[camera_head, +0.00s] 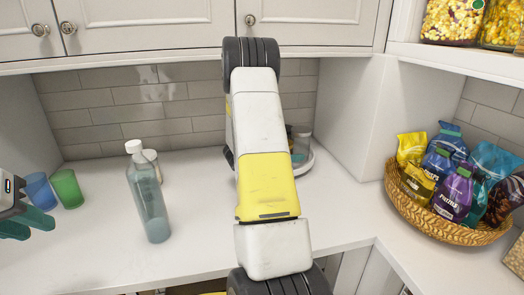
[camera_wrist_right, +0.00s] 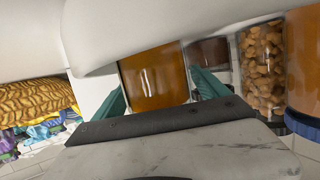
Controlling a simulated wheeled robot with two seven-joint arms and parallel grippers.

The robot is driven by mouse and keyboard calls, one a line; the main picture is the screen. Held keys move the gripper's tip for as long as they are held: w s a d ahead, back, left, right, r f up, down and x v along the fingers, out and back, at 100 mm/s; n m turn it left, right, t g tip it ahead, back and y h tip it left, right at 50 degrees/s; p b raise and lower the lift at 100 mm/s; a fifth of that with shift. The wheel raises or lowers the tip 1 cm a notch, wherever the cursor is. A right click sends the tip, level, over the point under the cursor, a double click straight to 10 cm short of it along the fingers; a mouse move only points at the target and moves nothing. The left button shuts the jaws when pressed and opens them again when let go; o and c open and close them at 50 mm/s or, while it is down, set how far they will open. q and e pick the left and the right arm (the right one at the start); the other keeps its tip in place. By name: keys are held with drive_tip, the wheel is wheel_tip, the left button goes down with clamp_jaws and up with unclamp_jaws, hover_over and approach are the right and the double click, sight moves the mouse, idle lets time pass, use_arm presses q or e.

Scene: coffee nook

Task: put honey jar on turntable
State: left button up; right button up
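An amber honey jar (camera_wrist_right: 153,76) is between the teal fingers of my right gripper (camera_wrist_right: 160,96) in the right wrist view. It fills the gap, and the fingers look closed against its sides. This view looks upside down. The jar's base meets a white surface at the top, and I cannot tell whether it rests there.
A clear bottle (camera_head: 150,205) stands on the counter, with blue (camera_head: 39,191) and green (camera_head: 67,189) cups to its left. A basket (camera_head: 450,232) of packets is at the right. Beside the held jar are a nut jar (camera_wrist_right: 262,70) and another amber jar (camera_wrist_right: 303,65).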

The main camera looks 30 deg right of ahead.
drive_tip(key=shift+r, duration=0.1)
drive_tip(key=shift+a+r, duration=0.15)
drive_tip(key=shift+a, duration=0.15)
drive_tip(key=v, duration=1.1)
drive_tip(key=shift+a, duration=0.1)
drive_tip(key=w+a+r+n+t+y, duration=0.3)
drive_tip(key=w+a+r+t+y, duration=0.25)
drive_tip(key=w+a+r, duration=0.2)
drive_tip(key=s+a+r+n+t+y, duration=0.1)
drive_tip(key=a+r+n+t+y, duration=0.2)
drive_tip(key=a, duration=0.4)
drive_tip(key=s+a+r+n+t+y, duration=0.1)
drive_tip(key=s+a+r+n+y, duration=0.1)
drive_tip(key=a+r+y, duration=0.3)
drive_tip(key=s+a+r+n+g+y, duration=0.2)
drive_tip(key=s+a+n+y, duration=0.25)
drive_tip(key=s+a, duration=0.6)
drive_tip(key=s+f+n+g, duration=0.1)
drive_tip(key=s+n+g, duration=0.1)
drive_tip(key=s, duration=0.6)
drive_tip(key=s+d+f+n+g+h, duration=0.1)
drive_tip(key=s+f+n+g, duration=0.1)
drive_tip(key=s, duration=0.6)
drive_tip(key=shift+s+d+f, duration=0.15)
drive_tip(key=shift+s+f, duration=0.15)
drive_tip(key=shift+s, duration=0.05)
